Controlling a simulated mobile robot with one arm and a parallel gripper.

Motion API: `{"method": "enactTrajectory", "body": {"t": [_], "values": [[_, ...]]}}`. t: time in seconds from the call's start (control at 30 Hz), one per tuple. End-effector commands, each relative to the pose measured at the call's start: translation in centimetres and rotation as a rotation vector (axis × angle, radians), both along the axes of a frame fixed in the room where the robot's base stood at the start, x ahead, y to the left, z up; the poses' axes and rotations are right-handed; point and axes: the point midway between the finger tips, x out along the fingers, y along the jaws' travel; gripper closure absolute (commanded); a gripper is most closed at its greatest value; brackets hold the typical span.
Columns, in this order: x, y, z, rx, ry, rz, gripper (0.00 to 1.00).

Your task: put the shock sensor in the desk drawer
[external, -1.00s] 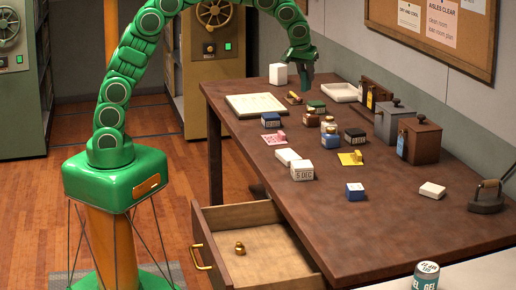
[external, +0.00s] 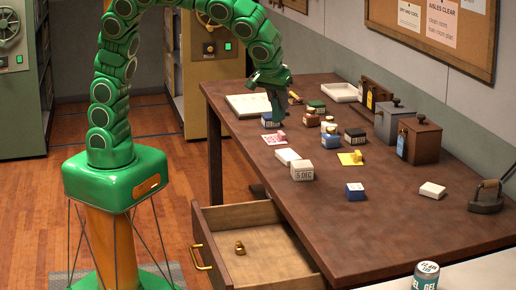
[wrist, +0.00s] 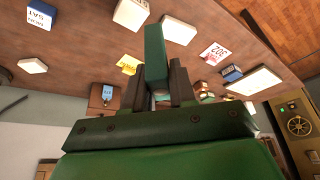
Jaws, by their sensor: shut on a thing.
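My gripper (external: 275,92) hangs over the back left part of the desk, pointing down. In the wrist view, its dark fingers (wrist: 160,85) are shut on a long teal-green block (wrist: 155,50) that sticks out beyond them. No label shows on the block, so I cannot tell for sure that it is the shock sensor. The desk drawer (external: 241,214) is pulled open at the front left of the desk, well below and nearer the camera than my gripper.
The desk (external: 395,228) holds several small boxes and jars, including a white date box (external: 302,171), a blue box (external: 355,191) and a yellow note (external: 349,158). A flat pad (external: 247,105) lies at left. Wooden and grey boxes and an iron (external: 487,198) line the wall side.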

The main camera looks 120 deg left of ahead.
Motion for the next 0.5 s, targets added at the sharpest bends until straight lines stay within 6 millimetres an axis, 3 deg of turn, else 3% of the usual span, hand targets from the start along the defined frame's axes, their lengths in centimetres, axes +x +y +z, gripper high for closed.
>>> {"method": "enactTrajectory", "body": {"t": [0.2, 0.5], "values": [[-1.5, -6.3, 0.0, 0.002, -0.001, 0.006, 1.0], [-4.4, -13.3, -0.2, 0.002, -0.003, 0.03, 1.0]]}}
